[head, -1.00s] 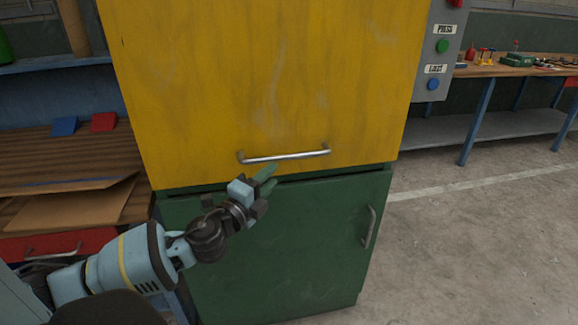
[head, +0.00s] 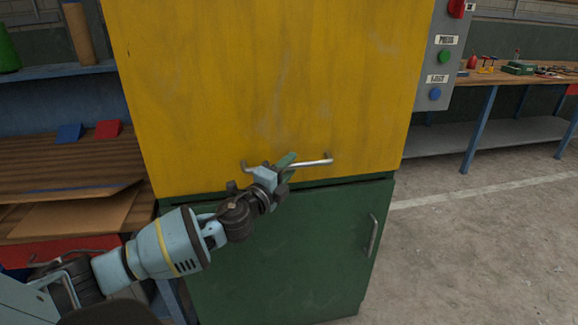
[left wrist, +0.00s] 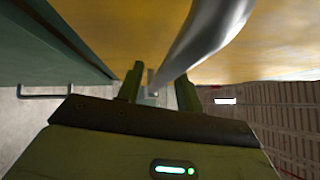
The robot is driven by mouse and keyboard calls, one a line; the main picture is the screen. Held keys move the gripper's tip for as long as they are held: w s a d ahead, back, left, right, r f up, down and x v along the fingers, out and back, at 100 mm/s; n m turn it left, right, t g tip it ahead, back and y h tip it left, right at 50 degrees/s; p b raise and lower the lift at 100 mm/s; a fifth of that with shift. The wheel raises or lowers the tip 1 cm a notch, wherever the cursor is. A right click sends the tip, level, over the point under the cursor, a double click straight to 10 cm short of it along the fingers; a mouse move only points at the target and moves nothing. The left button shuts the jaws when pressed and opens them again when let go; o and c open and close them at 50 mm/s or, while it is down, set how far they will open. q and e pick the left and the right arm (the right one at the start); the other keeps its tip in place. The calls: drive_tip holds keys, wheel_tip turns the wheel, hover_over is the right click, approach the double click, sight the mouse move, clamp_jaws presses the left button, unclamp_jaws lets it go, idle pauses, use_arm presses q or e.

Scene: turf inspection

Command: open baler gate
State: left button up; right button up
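The yellow baler gate (head: 270,80) is shut above a green lower cabinet. Its horizontal metal bar handle (head: 315,162) is near the gate's lower edge. My left gripper (head: 286,162) is at the middle of this handle and covers part of it. In the left wrist view the handle (left wrist: 208,35) runs in from the top right toward the space between the two fingers (left wrist: 158,88). The fingers are apart, with visible gaps beside the bar. Whether a finger touches it I cannot tell. My right gripper is not in view.
The green lower door (head: 280,250) has its own upright handle (head: 373,236). A grey control panel (head: 437,70) with red, green and blue buttons is at the right. Shelves (head: 70,160) stand at the left, a workbench (head: 510,80) at the right. The floor at right is clear.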

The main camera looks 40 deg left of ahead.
use_arm(q)
drive_tip(key=shift+w, duration=0.4)
clamp_jaws()
drive_tip(key=shift+r, duration=0.1)
